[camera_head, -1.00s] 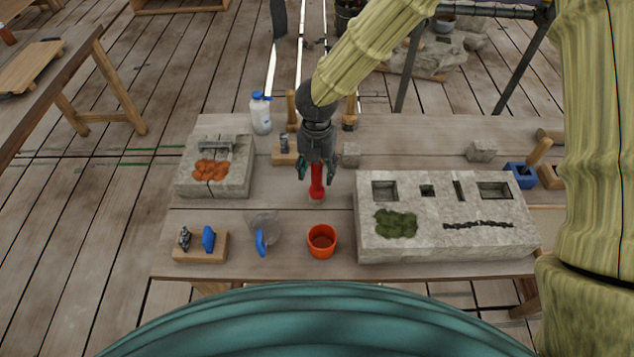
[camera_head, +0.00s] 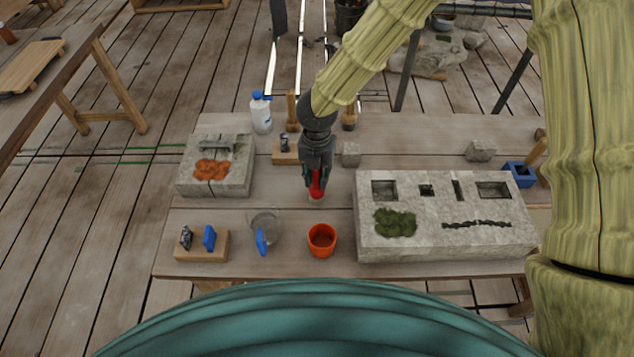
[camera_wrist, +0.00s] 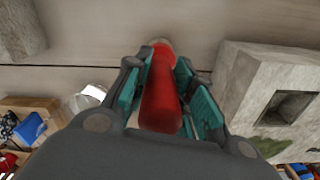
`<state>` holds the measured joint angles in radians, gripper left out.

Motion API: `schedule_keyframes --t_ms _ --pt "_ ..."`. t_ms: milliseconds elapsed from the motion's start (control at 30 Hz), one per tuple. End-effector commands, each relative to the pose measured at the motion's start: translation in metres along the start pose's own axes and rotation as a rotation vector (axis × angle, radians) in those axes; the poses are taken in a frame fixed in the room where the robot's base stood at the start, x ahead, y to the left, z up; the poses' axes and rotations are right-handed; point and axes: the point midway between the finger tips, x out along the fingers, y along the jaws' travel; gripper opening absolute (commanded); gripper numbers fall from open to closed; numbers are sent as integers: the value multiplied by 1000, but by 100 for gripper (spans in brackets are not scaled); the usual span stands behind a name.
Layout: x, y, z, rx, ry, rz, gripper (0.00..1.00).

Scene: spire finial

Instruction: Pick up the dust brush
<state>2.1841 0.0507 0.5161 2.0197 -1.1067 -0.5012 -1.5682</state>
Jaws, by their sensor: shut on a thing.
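The dust brush (camera_head: 317,190) has a red handle and stands upright near the middle of the workbench, with a small pale end at its foot. My gripper (camera_head: 316,178) is around the upper part of the handle and shut on it. In the wrist view the red handle of the brush (camera_wrist: 161,95) lies between the teal fingers of my gripper (camera_wrist: 160,92). The pale end of the brush is at or close above the bench top; I cannot tell whether it touches.
A large stone block (camera_head: 445,248) with recesses and moss stands right of the brush. An orange cup (camera_head: 321,241) is in front. A smaller stone block (camera_head: 213,185) is at left. A white bottle (camera_head: 261,117) and wooden holders (camera_head: 285,157) stand behind. Bare bench surrounds the brush.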

Motion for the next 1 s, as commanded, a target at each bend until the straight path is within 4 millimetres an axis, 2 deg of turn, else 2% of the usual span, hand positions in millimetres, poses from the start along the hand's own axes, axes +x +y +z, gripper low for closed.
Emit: schedule_keyframes --t_ms 167,267,700,1000 --pt "-4 0 0 0 -1 1 0" --pt "-13 0 1 1 -2 3 0" --pt "-80 0 0 1 -1 2 0" --pt "-100 0 0 0 1 1 0"
